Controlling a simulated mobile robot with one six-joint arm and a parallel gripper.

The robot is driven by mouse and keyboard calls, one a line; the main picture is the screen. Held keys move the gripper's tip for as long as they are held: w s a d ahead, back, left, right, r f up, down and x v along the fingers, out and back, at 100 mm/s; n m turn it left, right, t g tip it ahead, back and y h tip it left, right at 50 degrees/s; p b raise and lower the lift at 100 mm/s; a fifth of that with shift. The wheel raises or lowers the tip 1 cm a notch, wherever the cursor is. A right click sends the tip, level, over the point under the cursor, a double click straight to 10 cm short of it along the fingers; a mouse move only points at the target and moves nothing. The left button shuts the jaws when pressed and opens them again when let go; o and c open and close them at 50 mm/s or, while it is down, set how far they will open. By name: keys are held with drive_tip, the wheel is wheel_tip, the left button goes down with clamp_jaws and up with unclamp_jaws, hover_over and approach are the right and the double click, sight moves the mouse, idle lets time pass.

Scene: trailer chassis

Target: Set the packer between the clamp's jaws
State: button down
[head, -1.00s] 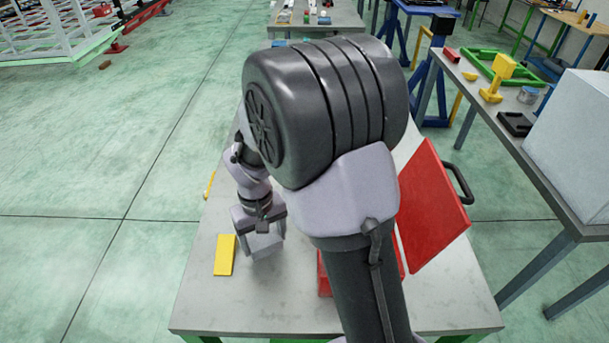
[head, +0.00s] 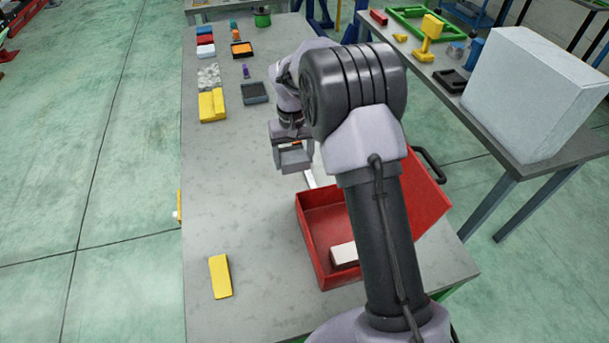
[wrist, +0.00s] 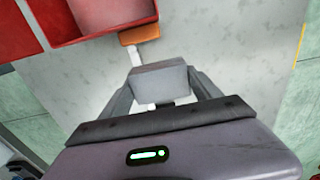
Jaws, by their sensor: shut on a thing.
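My gripper (head: 292,160) is shut on a grey block (head: 295,158), which looks like the packer, and holds it over the table. The block also shows between the fingers in the wrist view (wrist: 158,78). An orange piece (wrist: 140,35) with a pale bar (wrist: 137,56) lies just beyond the block in the wrist view and may be the clamp. In the head view part of a pale bar (head: 310,179) shows beside my gripper. The block and my arm hide the rest, so I cannot make out the clamp's jaws.
A red open toolbox (head: 310,240) with a white block (head: 344,254) inside stands close on the right. A yellow wedge (head: 220,276) lies at the front left. Yellow blocks (head: 212,105) and a dark tray (head: 255,92) stand farther back. The table's left middle is clear.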

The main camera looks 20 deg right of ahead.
wheel_tip(320, 180, down, 9)
drive_tip(key=b, duration=0.2)
drive_tip(key=shift+f+b, duration=0.2)
drive_tip(key=shift+b, duration=0.1)
drive_tip(key=shift+r, duration=0.1)
drive_tip(key=shift+f, duration=0.2)
drive_tip(key=shift+s+f, duration=0.1)
drive_tip(key=shift+f, duration=0.1)
